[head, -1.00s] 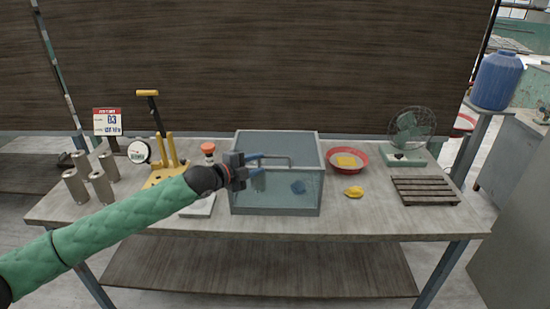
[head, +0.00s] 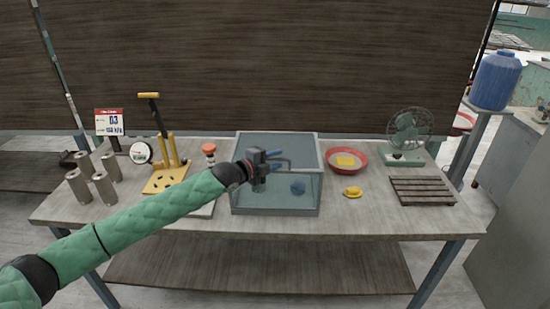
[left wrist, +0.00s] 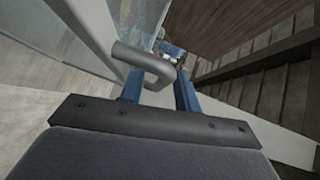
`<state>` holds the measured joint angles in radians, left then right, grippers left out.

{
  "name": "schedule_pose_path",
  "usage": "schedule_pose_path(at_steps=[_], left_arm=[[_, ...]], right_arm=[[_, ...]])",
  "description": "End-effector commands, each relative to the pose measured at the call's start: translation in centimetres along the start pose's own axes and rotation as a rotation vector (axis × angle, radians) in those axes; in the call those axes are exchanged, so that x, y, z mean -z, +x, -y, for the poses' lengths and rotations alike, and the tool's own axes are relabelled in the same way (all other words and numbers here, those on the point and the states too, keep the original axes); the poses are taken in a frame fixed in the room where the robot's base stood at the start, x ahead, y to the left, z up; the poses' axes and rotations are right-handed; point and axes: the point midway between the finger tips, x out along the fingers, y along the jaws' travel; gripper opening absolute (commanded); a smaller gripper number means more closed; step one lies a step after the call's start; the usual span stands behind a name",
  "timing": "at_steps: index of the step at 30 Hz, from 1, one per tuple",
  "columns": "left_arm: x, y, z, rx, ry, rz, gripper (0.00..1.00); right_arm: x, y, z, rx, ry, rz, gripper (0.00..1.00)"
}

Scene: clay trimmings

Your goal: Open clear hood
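The clear hood (head: 238,196) is a box with see-through walls and a grey frame, standing mid-table and looking closed. A blue lump (head: 298,187) shows through its front. A grey bent bar handle (head: 287,162) is on it. It also shows large in the left wrist view (left wrist: 140,57). My left gripper (head: 275,159) is in front of the hood, fingers pointing right. In the left wrist view its blue fingers (left wrist: 160,88) stand apart with the handle's bent end between them. Contact is unclear. My right gripper is out of view.
Left of the hood are grey cylinders (head: 103,186), a yellow press stand (head: 165,178) and a red-topped button post (head: 209,152). To the right are a red bowl (head: 361,166), a yellow lump (head: 352,192), a green fan (head: 405,140) and a slatted rack (head: 423,190). The front table strip is clear.

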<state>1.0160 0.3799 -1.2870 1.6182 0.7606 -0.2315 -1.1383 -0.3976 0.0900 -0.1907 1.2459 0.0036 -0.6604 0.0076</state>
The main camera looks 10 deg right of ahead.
Motion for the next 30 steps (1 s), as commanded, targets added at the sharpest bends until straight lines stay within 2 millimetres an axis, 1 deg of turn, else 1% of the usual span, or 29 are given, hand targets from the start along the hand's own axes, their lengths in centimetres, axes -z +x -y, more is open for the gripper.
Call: schedule_pose_path(at_steps=[9,10,11,12,15,23,26,30], left_arm=[[0.0,0.2,-0.1,0.000,-0.001,0.000,0.32],[0.0,0.2,-0.1,0.000,-0.001,0.000,0.30],[0.0,0.2,-0.1,0.000,-0.001,0.000,0.25],[0.0,0.2,-0.1,0.000,-0.001,0.000,0.17],[0.0,0.2,-0.1,-0.001,-0.001,0.000,0.00],[0.1,0.3,0.0,-0.002,-0.002,0.000,0.00],[0.1,0.5,0.3,-0.008,-0.009,-0.001,0.00],[0.4,1.1,1.4,-0.028,-0.028,-0.002,0.00]], right_arm=[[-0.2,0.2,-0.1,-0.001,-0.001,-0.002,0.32],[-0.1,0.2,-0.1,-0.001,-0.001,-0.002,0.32],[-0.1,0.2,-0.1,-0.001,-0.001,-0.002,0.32],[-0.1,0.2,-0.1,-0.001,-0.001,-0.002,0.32],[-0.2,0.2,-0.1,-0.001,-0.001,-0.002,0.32],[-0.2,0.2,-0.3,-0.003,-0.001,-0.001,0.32],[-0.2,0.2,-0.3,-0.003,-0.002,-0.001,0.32],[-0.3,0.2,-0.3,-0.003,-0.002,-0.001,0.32]])
